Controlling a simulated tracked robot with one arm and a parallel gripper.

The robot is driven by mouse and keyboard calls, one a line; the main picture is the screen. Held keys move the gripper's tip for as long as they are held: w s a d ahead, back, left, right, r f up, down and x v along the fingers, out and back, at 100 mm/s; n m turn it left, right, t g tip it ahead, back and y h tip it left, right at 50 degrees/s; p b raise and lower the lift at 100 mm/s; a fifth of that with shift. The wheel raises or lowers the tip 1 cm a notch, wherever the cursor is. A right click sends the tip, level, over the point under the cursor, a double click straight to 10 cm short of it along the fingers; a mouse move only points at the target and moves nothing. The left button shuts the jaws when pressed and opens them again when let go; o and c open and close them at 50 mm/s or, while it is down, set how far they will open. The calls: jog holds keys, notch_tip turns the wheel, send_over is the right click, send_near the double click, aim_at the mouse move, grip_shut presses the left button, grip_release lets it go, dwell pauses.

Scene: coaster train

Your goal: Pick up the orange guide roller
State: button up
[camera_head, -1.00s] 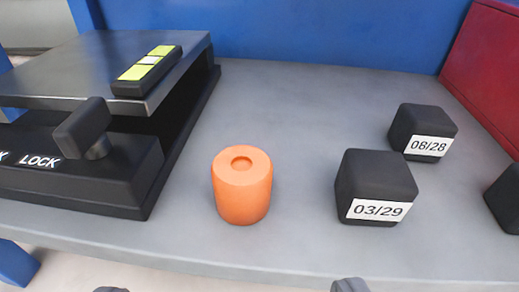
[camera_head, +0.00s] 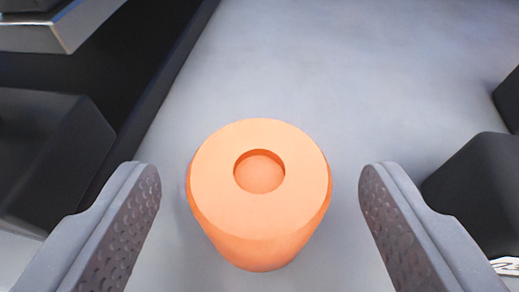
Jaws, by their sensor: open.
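The orange guide roller (camera_head: 225,205) stands upright on the grey surface, in the middle of the view. It is a short cylinder with a round recess in its top. My gripper (camera_head: 260,180) is open, with one grey textured finger to the left of the roller and one to the right. There is a gap between the roller and each finger, and neither appears to touch it. The roller's lower part is partly out of sight beneath its top.
A black device with a metal plate (camera_head: 85,25) stands close on the left, beside the left finger. A black block (camera_head: 480,185) with a partly visible white label is close to the right finger. Another dark block (camera_head: 509,100) shows at the right edge. The grey surface (camera_head: 330,70) behind the roller is clear.

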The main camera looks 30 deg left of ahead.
jog(key=shift+x, duration=0.85)
jog(key=shift+w+a+f+b, duration=0.15)
jog(key=shift+w+b, duration=0.15)
jog(key=c, duration=1.2)
